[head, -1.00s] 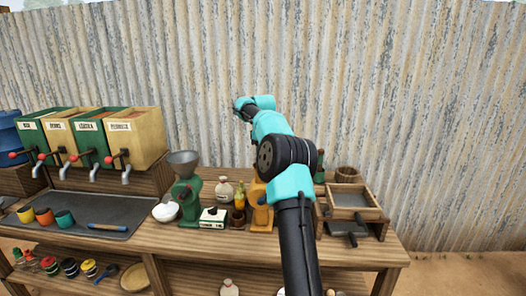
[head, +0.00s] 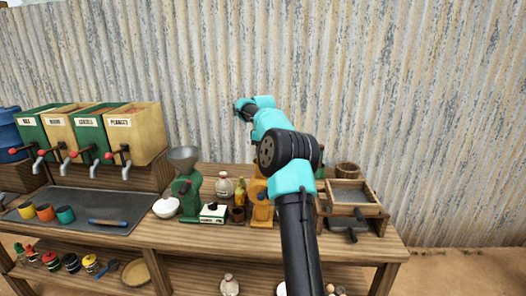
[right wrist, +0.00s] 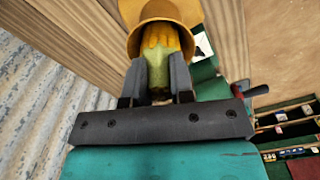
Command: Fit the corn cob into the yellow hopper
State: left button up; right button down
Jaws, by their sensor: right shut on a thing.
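In the right wrist view, my right gripper (right wrist: 159,80) is shut on the corn cob (right wrist: 159,45) by its pale green husk end. The cob's yellow kernel end points at the yellow hopper (right wrist: 178,10) and lies within the outline of its round mouth. How deep it sits, and whether it touches the rim, I cannot tell. In the head view an orange-yellow machine (head: 262,205) stands on the counter, partly behind my right arm; its upper part is hidden. My right gripper and the cob cannot be made out there. My left gripper is not in view.
A green grinder with a grey funnel (head: 184,156) stands left of the orange machine, with a white bowl (head: 166,207), a bottle (head: 222,186) and a small box (head: 213,212) close by. Stacked trays (head: 352,198) stand to the right. A corrugated wall (head: 400,100) closes the back.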

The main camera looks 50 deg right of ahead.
jog(key=shift+f, duration=0.35)
jog(key=c, duration=0.9)
grip_release()
jog(key=shift+o, duration=0.5)
jog(key=o, duration=0.4)
jog(key=shift+c, duration=0.2)
jog(key=shift+r, duration=3.5)
jog(key=shift+w+a, duration=0.1)
